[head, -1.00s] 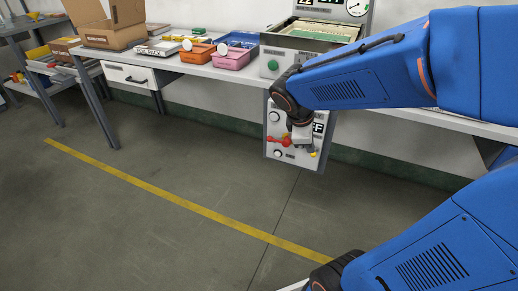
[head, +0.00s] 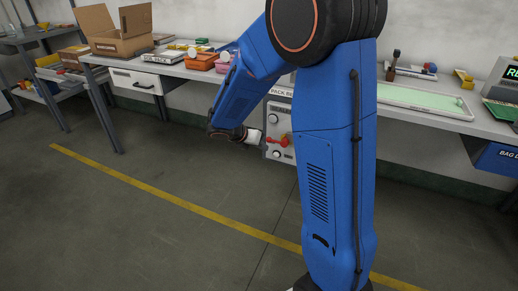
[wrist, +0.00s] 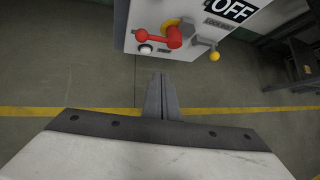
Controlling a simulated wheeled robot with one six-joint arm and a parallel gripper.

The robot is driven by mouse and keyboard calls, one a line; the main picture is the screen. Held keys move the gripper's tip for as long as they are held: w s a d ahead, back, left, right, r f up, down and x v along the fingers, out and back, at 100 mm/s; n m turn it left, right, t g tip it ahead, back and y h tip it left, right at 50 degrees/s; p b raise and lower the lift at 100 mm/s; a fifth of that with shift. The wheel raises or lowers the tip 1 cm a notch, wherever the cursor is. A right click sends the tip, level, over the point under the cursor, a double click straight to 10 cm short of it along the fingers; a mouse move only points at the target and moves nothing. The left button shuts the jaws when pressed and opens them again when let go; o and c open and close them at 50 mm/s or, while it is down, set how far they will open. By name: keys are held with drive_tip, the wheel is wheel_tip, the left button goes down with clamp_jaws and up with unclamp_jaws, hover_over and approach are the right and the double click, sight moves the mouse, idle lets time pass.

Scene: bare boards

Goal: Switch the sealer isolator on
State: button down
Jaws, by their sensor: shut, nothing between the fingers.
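The isolator panel (head: 283,117) is a grey box hung under the bench edge, partly hidden by my arm in the head view. Its red handle (head: 278,142) also shows in the wrist view (wrist: 160,38), lying about level with its ball end to the left and a yellow plate behind its hub. An OFF sign (wrist: 231,10) is at the top of the wrist view. My gripper (wrist: 161,76) is shut and empty, its fingertips below and apart from the handle in that view. In the head view my gripper (head: 259,138) is at the panel's left side.
A yellow-ended peg (wrist: 214,56) hangs right of the handle, and a white button (wrist: 146,48) is below it. The bench (head: 190,70) carries bins and a cardboard box (head: 118,32) above. The floor by the yellow line (head: 150,190) is clear.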

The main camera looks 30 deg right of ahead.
drive_tip(key=shift+w+a+f+n+t, duration=0.3)
drive_tip(key=shift+w+a+f+n, duration=0.7)
drive_tip(key=shift+w+a+n, duration=0.1)
drive_tip(key=w+d+f, duration=0.3)
drive_tip(key=w+d, duration=0.1)
drive_tip(key=d, duration=0.3)
drive_tip(key=shift+w+d+f, duration=0.2)
drive_tip(key=shift+d+f, duration=0.05)
drive_tip(key=shift+d, duration=0.15)
